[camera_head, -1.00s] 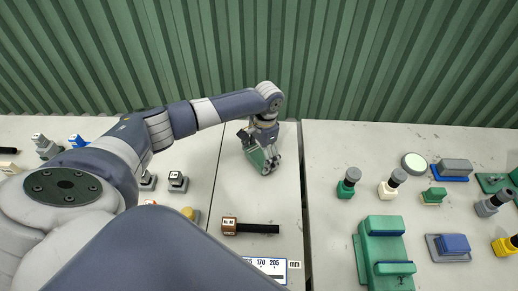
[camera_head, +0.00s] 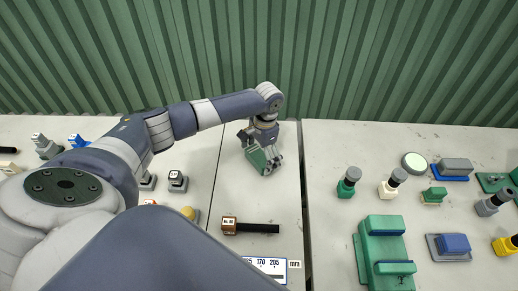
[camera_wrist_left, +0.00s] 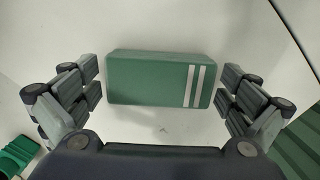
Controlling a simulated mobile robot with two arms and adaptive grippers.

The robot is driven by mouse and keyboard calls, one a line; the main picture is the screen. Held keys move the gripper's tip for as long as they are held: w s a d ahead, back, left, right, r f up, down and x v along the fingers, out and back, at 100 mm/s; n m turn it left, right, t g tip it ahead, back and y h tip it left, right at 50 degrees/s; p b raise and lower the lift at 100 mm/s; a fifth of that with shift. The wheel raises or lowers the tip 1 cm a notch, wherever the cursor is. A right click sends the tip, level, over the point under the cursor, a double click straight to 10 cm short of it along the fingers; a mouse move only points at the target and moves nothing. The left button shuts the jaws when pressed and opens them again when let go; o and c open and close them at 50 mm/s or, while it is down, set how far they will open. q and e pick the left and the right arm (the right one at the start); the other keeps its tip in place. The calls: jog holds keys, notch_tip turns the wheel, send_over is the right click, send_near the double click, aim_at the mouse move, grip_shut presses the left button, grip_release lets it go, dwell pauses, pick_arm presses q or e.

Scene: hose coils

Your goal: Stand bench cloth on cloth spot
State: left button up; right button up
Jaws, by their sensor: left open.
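A green block-shaped bundle with two white stripes near one end, which I take to be the bench cloth (camera_wrist_left: 150,80), lies on the pale table top in the left wrist view. In the head view only part of the cloth (camera_head: 257,159) shows beside the fingers. My left gripper (camera_wrist_left: 160,84) is open, with one finger on each side of the cloth and a visible gap at both ends. In the head view the left gripper (camera_head: 266,160) points down near the back of the table. I cannot make out a marked cloth spot. My right gripper is not in view.
A narrow gap separates two tables. A copper-coloured block with a black handle (camera_head: 230,226) and a measuring plate (camera_head: 270,266) lie in front. The right table holds stamp-like pieces (camera_head: 348,182), a large green block (camera_head: 380,250) and a round disc (camera_head: 414,162). A ribbed green wall (camera_head: 330,60) stands behind.

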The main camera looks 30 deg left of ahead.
pick_arm(q)
jog(key=shift+r, duration=0.1)
dwell(0.4)
jog(key=shift+w+d+r+p, duration=0.1)
jog(key=shift+w+r+p, duration=0.05)
jog(key=shift+r+p, duration=1.2)
jog(key=shift+w+r+p, duration=0.15)
jog(key=shift+r+p, duration=1.1)
jog(key=shift+p, duration=0.05)
jog(key=shift+w+r+p, duration=0.2)
jog(key=shift+r+p, duration=0.5)
jog(key=shift+r, duration=0.55)
jog(key=shift+d, duration=0.1)
jog(key=shift+r, duration=0.15)
notch_tip(320, 180, up, 12)
jog(key=w, duration=0.1)
jog(key=shift+w+d, duration=0.2)
jog(key=shift+d, duration=0.05)
jog(key=shift+f, duration=0.2)
